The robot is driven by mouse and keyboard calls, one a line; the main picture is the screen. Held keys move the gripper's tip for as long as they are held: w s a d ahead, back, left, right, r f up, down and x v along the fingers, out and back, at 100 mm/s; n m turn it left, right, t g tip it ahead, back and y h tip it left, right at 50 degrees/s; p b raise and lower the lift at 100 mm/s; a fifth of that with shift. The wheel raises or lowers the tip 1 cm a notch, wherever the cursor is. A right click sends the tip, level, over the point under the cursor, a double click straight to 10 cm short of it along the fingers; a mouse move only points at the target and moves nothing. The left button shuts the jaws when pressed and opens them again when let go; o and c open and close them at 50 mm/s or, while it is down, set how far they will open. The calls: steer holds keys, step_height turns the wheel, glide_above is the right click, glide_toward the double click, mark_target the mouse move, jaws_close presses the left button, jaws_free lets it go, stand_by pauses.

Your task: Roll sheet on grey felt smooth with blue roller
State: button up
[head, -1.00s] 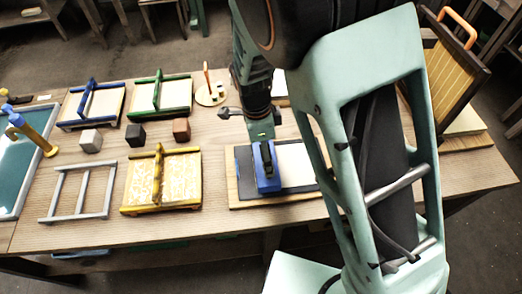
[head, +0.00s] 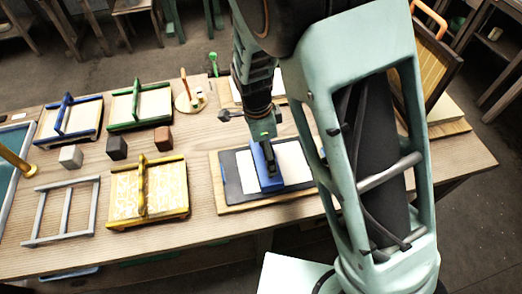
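The grey felt (head: 229,178) lies on a wooden board (head: 218,197) near the table's front edge. A white sheet (head: 290,160) lies on the felt, and its right end is hidden behind my arm. The blue roller (head: 267,174) stands on the sheet, with white showing on both its left and right. My gripper (head: 263,142) points down over the roller and appears shut on its top; the fingers are small and partly hidden. Whether the sheet has creases is too small to tell.
Left of the board lie a yellow frame (head: 182,209), a grey frame (head: 66,214), blue (head: 65,114) and green (head: 137,103) frames, and several small blocks (head: 116,148). A dark-framed ribbed screen (head: 432,62) leans at the right. Bare tabletop (head: 199,155) separates the blocks from the board.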

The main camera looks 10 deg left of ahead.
steer(key=shift+w+d+f, duration=0.1)
steer(key=shift+w+d, duration=0.1)
steer(key=shift+d, duration=0.3)
steer(key=shift+w+d+f, duration=0.1)
steer(key=shift+w+d, duration=0.05)
steer(key=shift+d, duration=0.35)
steer(key=shift+w+d+r+b, duration=0.1)
steer(key=shift+w+d+b, duration=0.1)
steer(key=shift+w+d, duration=0.75)
steer(key=shift+w+d+b, duration=0.15)
steer(key=shift+w+d, duration=0.15)
steer(key=shift+d, duration=1.3)
steer(key=shift+w+d+r+b, duration=0.1)
steer(key=shift+w+d+b, duration=0.1)
steer(key=shift+w+d, duration=0.75)
steer(key=shift+s+d, duration=0.25)
steer(key=shift+s, duration=0.05)
step_height(320, 180, up, 7)
steer(key=p, duration=0.6)
